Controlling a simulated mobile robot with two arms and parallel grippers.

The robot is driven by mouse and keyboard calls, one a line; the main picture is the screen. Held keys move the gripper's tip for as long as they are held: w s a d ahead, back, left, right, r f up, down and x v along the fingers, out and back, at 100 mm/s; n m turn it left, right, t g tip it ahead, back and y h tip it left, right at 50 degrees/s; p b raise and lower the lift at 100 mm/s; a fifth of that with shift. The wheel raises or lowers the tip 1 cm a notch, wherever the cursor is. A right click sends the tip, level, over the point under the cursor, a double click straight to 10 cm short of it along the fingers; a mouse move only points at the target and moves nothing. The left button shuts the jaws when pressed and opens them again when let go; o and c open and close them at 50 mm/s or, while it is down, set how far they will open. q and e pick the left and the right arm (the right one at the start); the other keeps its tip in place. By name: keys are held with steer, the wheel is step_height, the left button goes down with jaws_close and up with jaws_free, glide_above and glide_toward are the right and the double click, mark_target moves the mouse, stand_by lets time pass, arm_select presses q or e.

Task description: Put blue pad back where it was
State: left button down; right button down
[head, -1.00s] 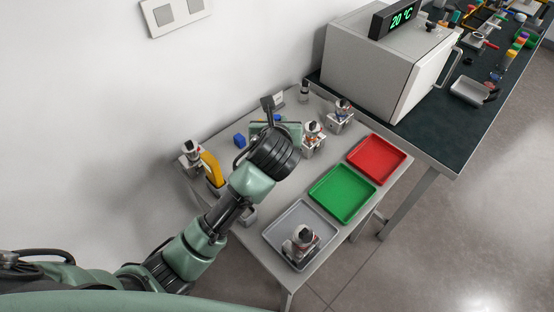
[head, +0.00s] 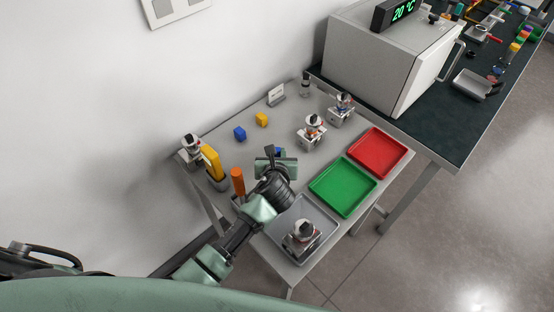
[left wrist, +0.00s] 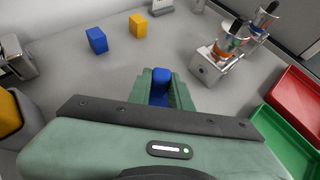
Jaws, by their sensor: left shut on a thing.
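My left gripper (head: 277,160) is over the middle of the grey table, left of the green tray. It is shut on a blue piece, which I take to be the blue pad (left wrist: 160,86); it shows between the green fingers in the left wrist view. The gripper hides most of it in the head view. A separate blue block (head: 240,134) stands on the table farther back, beside a yellow block (head: 262,119). In the left wrist view the blue block (left wrist: 96,40) and yellow block (left wrist: 138,26) are ahead and left. My right gripper is not in view.
Green tray (head: 318,194), red tray (head: 398,160) and grey tray (head: 274,230), holding a device (head: 301,238), line the front edge. Devices (head: 312,131) (head: 342,108) stand behind. An orange cylinder (head: 238,181) and yellow-handled tool (head: 211,160) are left. The white oven (head: 385,60) stands right.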

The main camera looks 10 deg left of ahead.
arm_select(q)
step_height(320, 180, down, 3)
steer(key=shift+f, duration=0.1)
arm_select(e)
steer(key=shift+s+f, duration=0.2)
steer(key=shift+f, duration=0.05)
arm_select(q)
steer(key=shift+f, duration=0.1)
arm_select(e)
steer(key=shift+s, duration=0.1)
arm_select(q)
steer(key=c, duration=1.3)
jaws_free()
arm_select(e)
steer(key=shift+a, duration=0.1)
arm_select(q)
steer(key=shift+r, duration=0.25)
steer(key=v, duration=1.2)
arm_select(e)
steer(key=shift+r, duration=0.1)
arm_select(q)
steer(key=shift+d+f, duration=0.1)
